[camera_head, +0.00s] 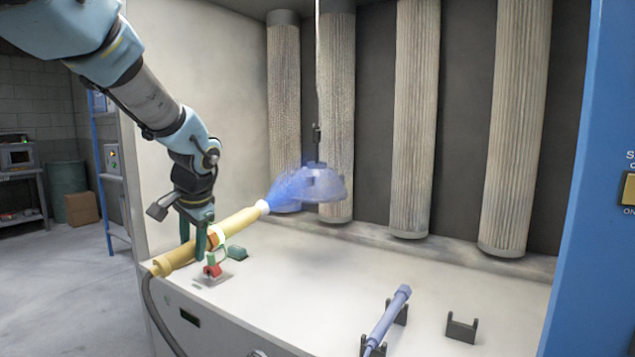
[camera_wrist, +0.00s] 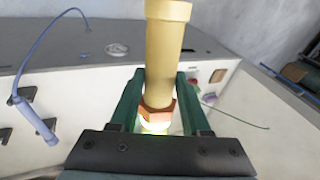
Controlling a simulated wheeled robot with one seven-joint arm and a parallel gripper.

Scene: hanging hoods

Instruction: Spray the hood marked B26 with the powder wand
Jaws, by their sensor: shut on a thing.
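The hood (camera_head: 322,187) is a grey-blue dome hanging from a thin line and hook in the booth. I can read no B26 mark on it. The powder wand (camera_head: 238,226) is a yellow tube with a pale nozzle; it also shows in the wrist view (camera_wrist: 167,50). My gripper (camera_head: 200,238), with green fingers in the wrist view (camera_wrist: 159,100), is shut on the wand near its collar. The wand tilts up to the right, its nozzle left of the hood and apart from it. A blue powder plume (camera_head: 284,193) runs from the nozzle onto the hood's left side.
A second, blue wand (camera_head: 387,322) lies across dark cradles at the booth's front, with an empty cradle (camera_head: 462,328) to its right. Tall pleated filters (camera_head: 412,120) line the back wall. A hose (camera_head: 158,315) hangs from the yellow wand's rear end.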

